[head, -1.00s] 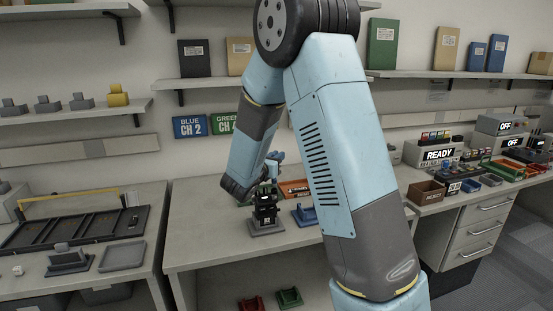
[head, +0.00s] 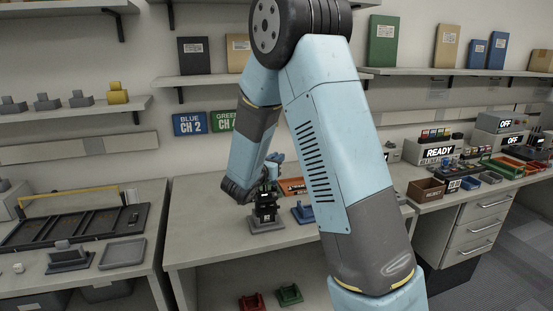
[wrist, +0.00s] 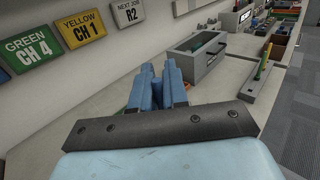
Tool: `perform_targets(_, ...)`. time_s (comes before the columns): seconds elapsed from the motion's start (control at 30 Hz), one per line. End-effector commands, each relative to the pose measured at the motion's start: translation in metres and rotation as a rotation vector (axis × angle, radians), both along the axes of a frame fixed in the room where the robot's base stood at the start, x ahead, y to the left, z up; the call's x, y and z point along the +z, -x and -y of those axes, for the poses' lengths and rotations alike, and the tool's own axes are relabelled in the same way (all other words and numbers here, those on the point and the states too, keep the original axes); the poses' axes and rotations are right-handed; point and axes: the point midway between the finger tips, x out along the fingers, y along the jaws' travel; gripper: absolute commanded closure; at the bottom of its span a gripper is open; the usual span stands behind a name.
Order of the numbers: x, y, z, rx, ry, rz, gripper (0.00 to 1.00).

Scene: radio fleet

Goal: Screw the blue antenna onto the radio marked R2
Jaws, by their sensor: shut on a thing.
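A black radio (head: 265,212) stands upright in a grey stand on the middle bench in the head view; the mark on its front is too small to read surely.
A blue cradle (head: 304,213) and an orange tray (head: 292,186) lie right of the radio. A brown bin (head: 426,191) stands farther right. The wrist view shows a grey glass-topped box (wrist: 199,53) and a green rod (wrist: 263,61) in a holder.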

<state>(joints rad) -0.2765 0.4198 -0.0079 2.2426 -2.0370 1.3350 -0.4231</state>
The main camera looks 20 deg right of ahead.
Motion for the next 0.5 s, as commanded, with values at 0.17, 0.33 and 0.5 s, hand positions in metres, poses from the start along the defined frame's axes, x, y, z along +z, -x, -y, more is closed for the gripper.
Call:
perform_targets(0.17,-0.0039,0.0,0.0,0.0,0.001,-0.001,1.0)
perform_targets(0.33,-0.0075,0.0001,-0.0001,0.0,-0.001,-0.001,1.0)
perform_targets(0.5,-0.0073,0.0,0.0,0.0,0.0,0.0,0.72)
